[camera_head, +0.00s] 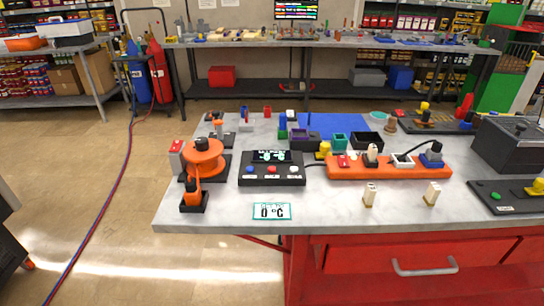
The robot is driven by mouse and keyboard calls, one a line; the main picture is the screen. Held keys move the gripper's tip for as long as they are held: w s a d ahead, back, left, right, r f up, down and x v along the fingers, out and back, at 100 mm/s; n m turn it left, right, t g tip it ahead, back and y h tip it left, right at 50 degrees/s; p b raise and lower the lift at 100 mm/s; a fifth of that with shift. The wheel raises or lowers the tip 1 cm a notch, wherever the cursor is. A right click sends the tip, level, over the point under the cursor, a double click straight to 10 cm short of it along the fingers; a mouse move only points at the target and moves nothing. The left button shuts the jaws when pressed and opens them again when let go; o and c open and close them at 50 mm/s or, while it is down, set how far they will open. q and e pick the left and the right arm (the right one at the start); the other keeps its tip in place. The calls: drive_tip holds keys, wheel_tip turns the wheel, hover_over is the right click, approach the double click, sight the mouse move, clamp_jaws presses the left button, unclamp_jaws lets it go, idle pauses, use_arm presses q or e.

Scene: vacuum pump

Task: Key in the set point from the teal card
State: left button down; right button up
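The teal-edged white card (272,211) lies near the front edge of the table. It reads what looks like "0 °C" in large black print, with a smaller line above too small to read. Behind it stands a black control box (272,177) with a lit display (270,156); its digits are too small to read surely. Three buttons sit in a row on the box: a blue button (249,169), a red button (272,169) and a white button (295,169). Neither of my grippers shows in this view.
An orange reel-like device (203,160) stands left of the box. An orange power strip (390,170) with plugs lies to the right. Two small white upright pieces (370,195) (432,193) stand in front of it. Bare tabletop surrounds the card.

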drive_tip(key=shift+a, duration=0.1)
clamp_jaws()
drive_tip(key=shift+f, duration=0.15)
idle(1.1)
